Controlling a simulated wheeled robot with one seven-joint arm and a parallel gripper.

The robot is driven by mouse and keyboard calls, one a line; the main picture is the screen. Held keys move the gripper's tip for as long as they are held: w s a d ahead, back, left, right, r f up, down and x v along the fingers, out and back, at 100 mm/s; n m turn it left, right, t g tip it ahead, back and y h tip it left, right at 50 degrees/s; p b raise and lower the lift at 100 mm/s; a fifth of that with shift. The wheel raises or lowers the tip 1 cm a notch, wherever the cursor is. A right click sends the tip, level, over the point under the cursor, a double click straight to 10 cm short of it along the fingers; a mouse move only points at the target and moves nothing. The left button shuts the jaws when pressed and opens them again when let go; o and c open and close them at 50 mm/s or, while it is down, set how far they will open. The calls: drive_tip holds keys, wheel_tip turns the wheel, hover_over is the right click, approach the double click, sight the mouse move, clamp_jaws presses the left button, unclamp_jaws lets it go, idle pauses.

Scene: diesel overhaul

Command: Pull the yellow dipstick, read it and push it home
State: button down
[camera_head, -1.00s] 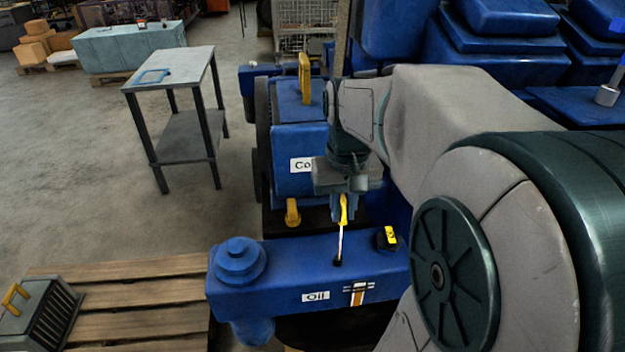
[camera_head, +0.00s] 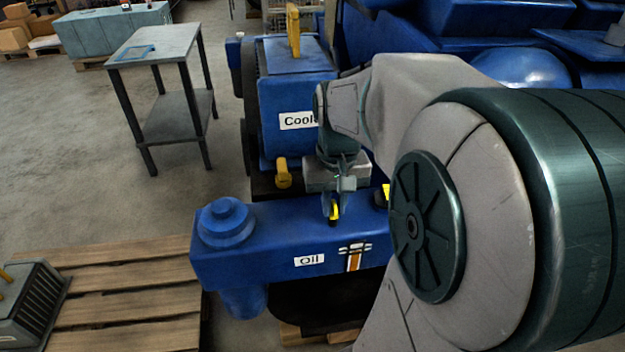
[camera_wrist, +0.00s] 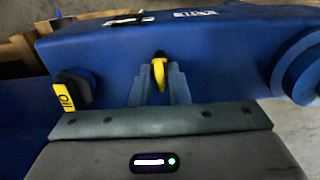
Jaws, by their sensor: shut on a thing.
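The yellow dipstick (camera_head: 334,209) stands at the top of the blue oil housing (camera_head: 272,232), which carries an "Oil" label. My gripper (camera_head: 335,212) is shut on the dipstick's yellow handle, low against the housing top. In the wrist view the yellow handle (camera_wrist: 159,75) shows between the two fingers, just over a dark socket in the housing (camera_wrist: 110,45). No shaft shows above the housing in either view. Whether the handle is fully seated cannot be told.
A black and yellow oil filler cap (camera_wrist: 68,95) sits beside the dipstick. A blue round fitting (camera_head: 226,220) rises at the housing's left end. The coolant tank (camera_head: 290,95) stands behind. A wooden pallet (camera_head: 120,290) lies at left, and a grey side table (camera_head: 160,45) stands farther back.

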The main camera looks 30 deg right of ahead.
drive_tip(key=shift+s+f, duration=0.1)
drive_tip(key=shift+f, duration=0.1)
drive_tip(key=c, duration=1.4)
unclamp_jaws()
wheel_tip(320, 180, up, 14)
drive_tip(key=shift+f+p, duration=0.1)
drive_tip(key=shift+p, duration=0.3)
drive_tip(key=s+a+f+n+t, duration=0.1)
drive_tip(key=a+f, duration=0.2)
drive_tip(key=f, duration=0.1)
drive_tip(key=s+a+f+n+t, duration=0.1)
drive_tip(key=s+a+f, duration=0.1)
drive_tip(key=f, duration=0.3)
drive_tip(key=s+a+f+n, duration=0.1)
drive_tip(key=s+a+f, duration=0.1)
drive_tip(key=a+f, duration=0.2)
drive_tip(key=shift+a+f+t, duration=0.35)
drive_tip(key=shift+a+t, duration=0.05)
drive_tip(key=shift+a, duration=0.2)
